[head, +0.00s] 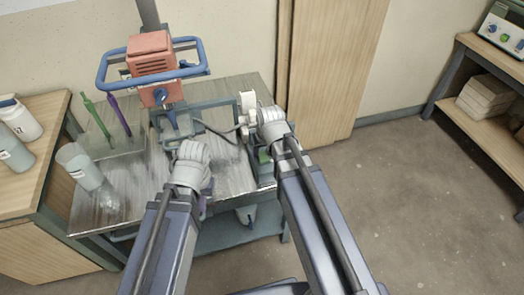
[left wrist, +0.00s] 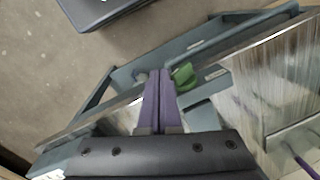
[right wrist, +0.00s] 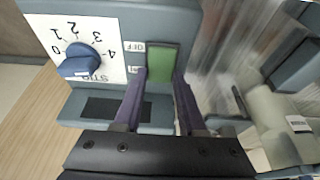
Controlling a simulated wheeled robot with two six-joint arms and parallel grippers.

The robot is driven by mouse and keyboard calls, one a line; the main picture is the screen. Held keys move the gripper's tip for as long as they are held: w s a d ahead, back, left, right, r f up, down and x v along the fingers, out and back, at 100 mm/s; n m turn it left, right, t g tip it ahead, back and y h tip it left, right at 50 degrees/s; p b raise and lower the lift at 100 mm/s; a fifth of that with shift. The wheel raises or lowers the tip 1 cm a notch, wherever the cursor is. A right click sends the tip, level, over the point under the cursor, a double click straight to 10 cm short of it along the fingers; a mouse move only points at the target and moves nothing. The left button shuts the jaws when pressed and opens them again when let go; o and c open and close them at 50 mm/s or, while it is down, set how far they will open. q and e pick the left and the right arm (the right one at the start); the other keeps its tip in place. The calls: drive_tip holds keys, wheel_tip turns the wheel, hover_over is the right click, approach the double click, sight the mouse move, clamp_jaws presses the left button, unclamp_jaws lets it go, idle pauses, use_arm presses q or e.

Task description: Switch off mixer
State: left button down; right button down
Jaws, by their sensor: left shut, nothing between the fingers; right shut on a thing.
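The mixer (head: 150,58) has an orange-red motor body and a blue handle frame, and stands at the back left of the workbench. In the right wrist view its control box (right wrist: 165,18) shows a blue dial (right wrist: 80,63) on a numbered white plate and a green switch (right wrist: 162,75) with an OFF label beside it. My right gripper (right wrist: 160,82) has its purple fingers on either side of the green switch, shut on it. My left gripper (left wrist: 158,78) is shut and empty over the front of the bench.
A clear container (head: 78,165) stands on the bench's left side, near a green tool (head: 97,115) and a purple tool (head: 120,115). White jars (head: 20,120) stand on the wooden table at left. The floor at right is clear up to a shelf (head: 490,130).

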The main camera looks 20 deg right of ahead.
sight(265, 162)
drive_tip(key=shift+t, duration=0.3)
drive_tip(key=shift+c, duration=2.4)
unclamp_jaws()
drive_tip(key=shift+s+r, duration=0.1)
drive_tip(key=p+v, duration=0.7)
drive_tip(key=shift+s+r, duration=0.1)
drive_tip(key=shift+r, duration=0.2)
